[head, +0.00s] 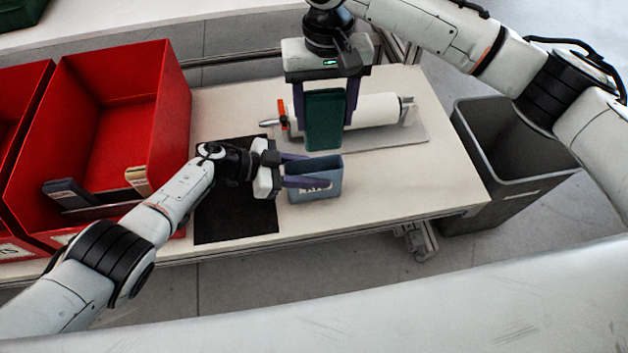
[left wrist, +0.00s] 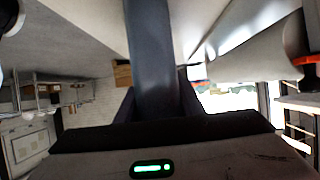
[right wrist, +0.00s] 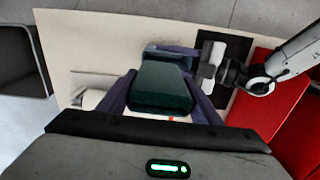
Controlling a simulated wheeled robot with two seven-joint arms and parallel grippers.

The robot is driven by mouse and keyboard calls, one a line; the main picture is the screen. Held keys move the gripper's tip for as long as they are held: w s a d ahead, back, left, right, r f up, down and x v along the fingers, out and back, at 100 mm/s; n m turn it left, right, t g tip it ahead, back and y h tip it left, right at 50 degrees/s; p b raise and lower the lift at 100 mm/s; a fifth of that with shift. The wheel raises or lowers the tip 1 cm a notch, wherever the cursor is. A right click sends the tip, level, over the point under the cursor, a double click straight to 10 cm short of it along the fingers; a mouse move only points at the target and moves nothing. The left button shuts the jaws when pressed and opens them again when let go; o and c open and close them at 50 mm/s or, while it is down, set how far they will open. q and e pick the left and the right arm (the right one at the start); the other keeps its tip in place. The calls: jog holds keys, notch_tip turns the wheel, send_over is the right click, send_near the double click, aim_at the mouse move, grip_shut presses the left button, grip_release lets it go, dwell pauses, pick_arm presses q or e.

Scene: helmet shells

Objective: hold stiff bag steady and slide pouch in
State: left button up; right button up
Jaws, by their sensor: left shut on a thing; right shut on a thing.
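The stiff bag (head: 324,178) is blue-grey with a white label and stands upright on the table. My left gripper (head: 312,182) is shut on its sides, coming from the left. The bag fills the middle of the left wrist view (left wrist: 152,60). The pouch (head: 324,120) is dark green and flat. My right gripper (head: 337,98) is shut on it from above and holds it upright, behind and above the bag. The right wrist view shows the pouch (right wrist: 162,87) between the fingers, with the bag (right wrist: 165,55) beyond it, partly hidden. The pouch appears outside the bag.
A white roll (head: 375,111) on a holder lies behind the pouch. A black mat (head: 236,215) lies left of the bag. Red bins (head: 170,120) holding several items stand at the left, and a grey bin (head: 480,170) stands on the floor at the right. The table's right side is clear.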

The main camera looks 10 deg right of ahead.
notch_tip(320, 180, down, 13)
jog(key=o, duration=1.1)
dwell(1.9)
jog(key=shift+o, duration=0.2)
notch_tip(320, 180, up, 12)
dwell(0.4)
pick_arm(q)
jog(key=o, duration=1.2)
jog(key=shift+c, duration=0.2)
jog(key=shift+a, duration=0.15)
